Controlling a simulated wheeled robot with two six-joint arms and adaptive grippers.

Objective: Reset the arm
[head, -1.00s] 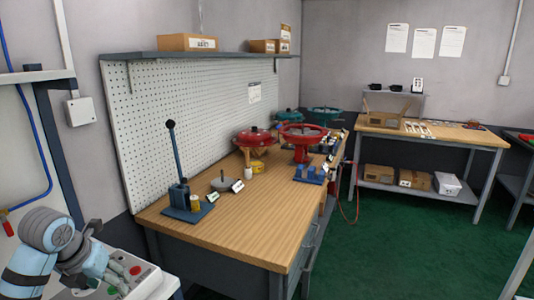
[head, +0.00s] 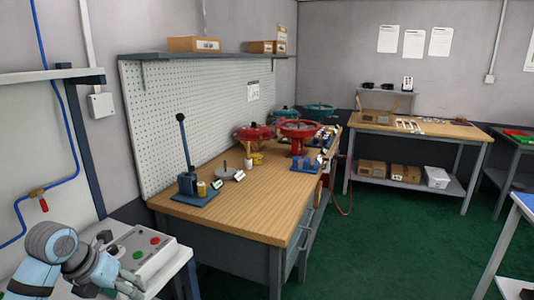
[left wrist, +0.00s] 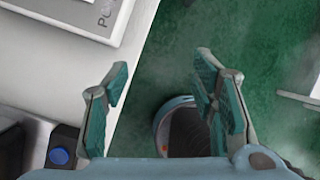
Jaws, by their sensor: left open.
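My left gripper (left wrist: 158,88) is open and empty in the left wrist view, its two fingers spread over the edge of a white surface and the green floor. In the head view my left arm comes in at the bottom left, and its gripper (head: 122,288) is beside a grey control box (head: 150,262) with red and green buttons. On the wooden bench (head: 232,212) stands a blue lever device (head: 187,160) with an upright black-knobbed handle. My right gripper is not in view. I cannot tell which thing the task calls the arm.
Red valve handwheels (head: 298,128) and teal ones (head: 318,112) stand at the bench's far end. A second table (head: 420,128) with boxes below stands at the back right. The green floor (head: 375,235) between is clear. A blue pipe with a red valve handle (head: 43,205) runs on the left.

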